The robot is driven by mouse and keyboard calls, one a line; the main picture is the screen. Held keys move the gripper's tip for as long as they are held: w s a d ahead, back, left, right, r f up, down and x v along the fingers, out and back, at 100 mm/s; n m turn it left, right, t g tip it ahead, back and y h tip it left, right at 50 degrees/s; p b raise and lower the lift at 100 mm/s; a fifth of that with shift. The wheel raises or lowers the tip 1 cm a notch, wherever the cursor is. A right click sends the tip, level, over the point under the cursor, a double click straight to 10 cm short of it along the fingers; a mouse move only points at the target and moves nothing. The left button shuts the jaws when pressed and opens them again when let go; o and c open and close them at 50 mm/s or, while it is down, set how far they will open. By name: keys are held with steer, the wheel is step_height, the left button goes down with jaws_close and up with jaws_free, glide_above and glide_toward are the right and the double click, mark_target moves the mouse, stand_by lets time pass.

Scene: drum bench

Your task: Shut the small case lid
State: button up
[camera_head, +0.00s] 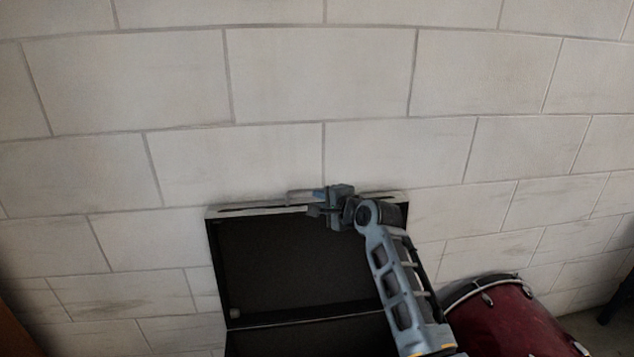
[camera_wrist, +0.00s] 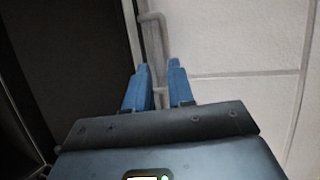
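The black case stands open, its lid (camera_head: 290,265) raised in front of the wall with the dark lining showing. The lid's light top rim (camera_head: 240,209) carries a grey handle (camera_head: 300,197), which also shows in the wrist view (camera_wrist: 152,40). My gripper (camera_head: 318,203) is at this top rim, right by the handle. In the wrist view its two blue fingers (camera_wrist: 160,88) stand apart, with a gap between them. The handle's near end shows at that gap; contact cannot be told. The lower part of the case (camera_head: 290,341) is mostly cut off by the bottom picture edge.
A pale block wall (camera_head: 320,80) rises close behind the lid. A dark red drum (camera_head: 510,325) with a metal-lugged rim stands to the right of the case. My arm reaches up across the right side of the lid. A brown edge shows at lower left.

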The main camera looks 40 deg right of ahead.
mark_target(306, 192)
steer(key=shift+r+x, duration=0.2)
steer(key=shift+x, duration=1.75)
steer(key=shift+r+x, duration=0.15)
steer(key=shift+x, duration=1.75)
steer(key=shift+w+d, duration=0.1)
steer(key=shift+d, duration=0.05)
jaws_close()
